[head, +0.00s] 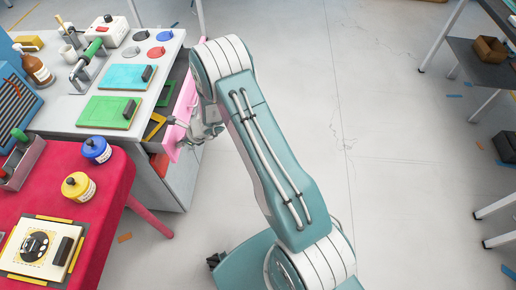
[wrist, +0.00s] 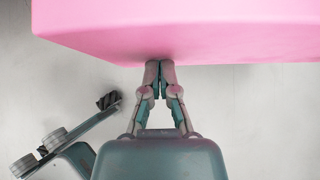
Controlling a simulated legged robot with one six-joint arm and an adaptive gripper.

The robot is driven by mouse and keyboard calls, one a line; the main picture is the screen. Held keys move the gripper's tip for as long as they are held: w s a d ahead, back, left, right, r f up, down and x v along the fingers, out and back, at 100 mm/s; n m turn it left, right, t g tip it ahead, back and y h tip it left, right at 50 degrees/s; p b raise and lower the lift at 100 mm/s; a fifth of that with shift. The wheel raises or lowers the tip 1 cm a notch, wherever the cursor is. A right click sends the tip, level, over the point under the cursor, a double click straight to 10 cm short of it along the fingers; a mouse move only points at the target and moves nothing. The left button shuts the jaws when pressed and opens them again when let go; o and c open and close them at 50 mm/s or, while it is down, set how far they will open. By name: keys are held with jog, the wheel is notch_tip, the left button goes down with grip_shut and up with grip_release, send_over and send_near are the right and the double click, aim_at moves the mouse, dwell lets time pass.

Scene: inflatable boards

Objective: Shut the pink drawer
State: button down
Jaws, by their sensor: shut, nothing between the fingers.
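The pink drawer (head: 172,141) sticks out from the side of the grey workbench on the left of the head view. It stands partly open, with its dark inside and a yellow angled piece (head: 154,127) showing. Its pink front (wrist: 190,30) fills the top of the wrist view. My gripper (head: 193,136) is at the outer face of the drawer front. In the wrist view my gripper (wrist: 160,66) is shut and empty, with its tips at the edge of the pink front. I cannot tell whether they touch it. My arm hides part of the drawer.
The workbench top (head: 65,108) holds a teal board (head: 108,77), a green board (head: 105,112) and coloured discs. A red table (head: 110,185) with blue and yellow jars stands in front of it. Shelving stands at the far right.

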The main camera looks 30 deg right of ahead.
jog(key=w+a, duration=0.1)
jog(key=a, duration=0.1)
jog(key=w+a, duration=0.1)
jog(key=a, duration=0.1)
jog(key=w+a, duration=0.2)
jog(key=shift+a+f, duration=0.1)
jog(key=shift+a, duration=0.1)
jog(key=shift+w+a, duration=0.4)
jog(key=shift+w, duration=0.1)
jog(key=shift+w+a, duration=0.2)
jog(key=shift+a, duration=0.25)
